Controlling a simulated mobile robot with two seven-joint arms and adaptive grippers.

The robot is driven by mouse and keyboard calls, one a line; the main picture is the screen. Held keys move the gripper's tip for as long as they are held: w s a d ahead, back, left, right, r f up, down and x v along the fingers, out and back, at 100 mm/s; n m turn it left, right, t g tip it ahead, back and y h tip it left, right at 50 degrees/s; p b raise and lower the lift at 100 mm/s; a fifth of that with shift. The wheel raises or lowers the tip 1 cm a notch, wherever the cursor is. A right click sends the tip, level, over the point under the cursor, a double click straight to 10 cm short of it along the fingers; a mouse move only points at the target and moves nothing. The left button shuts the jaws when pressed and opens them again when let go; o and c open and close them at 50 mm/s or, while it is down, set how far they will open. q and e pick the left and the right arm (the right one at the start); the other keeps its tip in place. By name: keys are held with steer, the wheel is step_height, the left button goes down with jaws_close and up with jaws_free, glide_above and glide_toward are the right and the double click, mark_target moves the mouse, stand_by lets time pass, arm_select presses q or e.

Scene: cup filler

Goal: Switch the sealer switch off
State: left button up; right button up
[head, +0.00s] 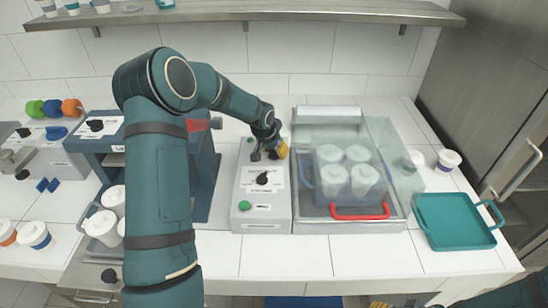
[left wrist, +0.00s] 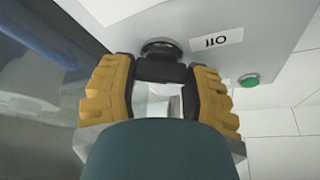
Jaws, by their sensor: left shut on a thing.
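The sealer's pale control box (head: 263,215) stands on the counter, with a black knob (head: 263,179) and a green button (head: 245,205) near its front. My left gripper (head: 278,150) is at the box's back end. In the left wrist view its yellow fingers (left wrist: 160,90) are shut on a black switch (left wrist: 160,70), beside an upside-down label and a green button (left wrist: 248,80). The switch's exact position is partly hidden by the fingers. Yellow fingertips of my right gripper (head: 407,305) show apart at the bottom edge, holding nothing visible.
A clear-covered chamber (head: 310,120) with white cups and a red handle (head: 360,212) adjoins the box. A teal tray (head: 455,222) lies to the right. A blue-grey machine (head: 205,175) stands to the left, behind my arm. A steel shelf (head: 300,10) spans above.

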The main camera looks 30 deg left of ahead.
arm_select(q)
steer(key=n+b, duration=0.1)
steer(key=b, duration=0.1)
steer(key=n+y+b, duration=0.1)
steer(key=n+b, duration=0.1)
steer(key=shift+d+f+n, duration=0.1)
steer(key=shift+f+n, duration=0.1)
steer(key=shift+n, duration=0.1)
steer(key=shift+r+n+g+y+b, duration=0.1)
steer(key=shift+n+g+y+b, duration=0.2)
steer(key=shift+n+y+b, duration=0.6)
steer(key=shift+n+b, duration=0.3)
steer(key=shift+n, duration=0.3)
arm_select(e)
step_height(320, 180, down, 8)
steer(key=s, duration=0.2)
steer(key=shift+a+r+g, duration=0.25)
steer(key=shift+g, duration=0.15)
arm_select(q)
steer(key=o, duration=1.2)
steer(key=shift+r, duration=0.1)
